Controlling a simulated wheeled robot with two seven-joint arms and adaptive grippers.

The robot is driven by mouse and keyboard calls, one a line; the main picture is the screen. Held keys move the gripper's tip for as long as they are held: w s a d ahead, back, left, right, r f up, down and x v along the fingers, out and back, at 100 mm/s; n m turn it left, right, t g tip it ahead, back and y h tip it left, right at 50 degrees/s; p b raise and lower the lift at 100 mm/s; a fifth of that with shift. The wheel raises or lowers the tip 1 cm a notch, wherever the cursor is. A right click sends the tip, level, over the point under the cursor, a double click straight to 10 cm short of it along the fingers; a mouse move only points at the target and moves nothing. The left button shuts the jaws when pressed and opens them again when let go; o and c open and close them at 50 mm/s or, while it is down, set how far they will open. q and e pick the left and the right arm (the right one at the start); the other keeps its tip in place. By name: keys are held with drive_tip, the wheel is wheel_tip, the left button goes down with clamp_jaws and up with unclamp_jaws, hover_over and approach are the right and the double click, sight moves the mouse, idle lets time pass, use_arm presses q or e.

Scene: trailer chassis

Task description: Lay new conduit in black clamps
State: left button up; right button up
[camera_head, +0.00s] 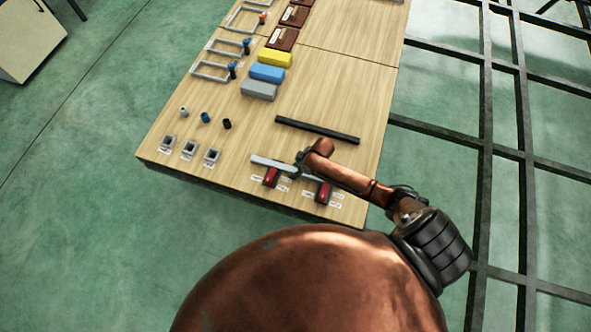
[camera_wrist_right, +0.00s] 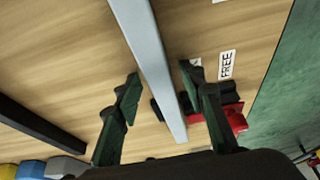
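A light grey conduit bar (camera_head: 266,162) lies near the front edge of the wooden table, close to two red clamps, the left one (camera_head: 271,177) and the right one (camera_head: 324,192). In the right wrist view the bar (camera_wrist_right: 147,55) runs between my open fingers, with a gap on each side. A red-and-black clamp (camera_wrist_right: 236,116) shows beyond the right finger. Whether the bar sits in the clamps is unclear. A black bar (camera_head: 318,131) lies behind, also in the wrist view (camera_wrist_right: 40,127). My right gripper (camera_head: 301,160) is over the grey bar. My left gripper is out of view.
Small square sockets (camera_head: 190,150) with labels and small cylinders (camera_head: 205,117) stand at the left. Yellow, blue and grey blocks (camera_head: 267,73) and grey frames (camera_head: 211,71) are farther back. A dark metal chassis (camera_head: 487,130) stands right of the table (camera_head: 345,85). The table's right-back area is bare.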

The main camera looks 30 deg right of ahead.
drive_tip(key=shift+r, duration=0.1)
use_arm(q)
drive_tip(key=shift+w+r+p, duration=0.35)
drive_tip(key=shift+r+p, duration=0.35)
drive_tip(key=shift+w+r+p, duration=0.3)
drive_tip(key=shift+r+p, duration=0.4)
drive_tip(key=shift+p, duration=0.05)
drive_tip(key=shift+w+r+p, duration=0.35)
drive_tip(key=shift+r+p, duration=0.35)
use_arm(e)
drive_tip(key=v, duration=1.2)
drive_tip(key=shift+a, duration=0.1)
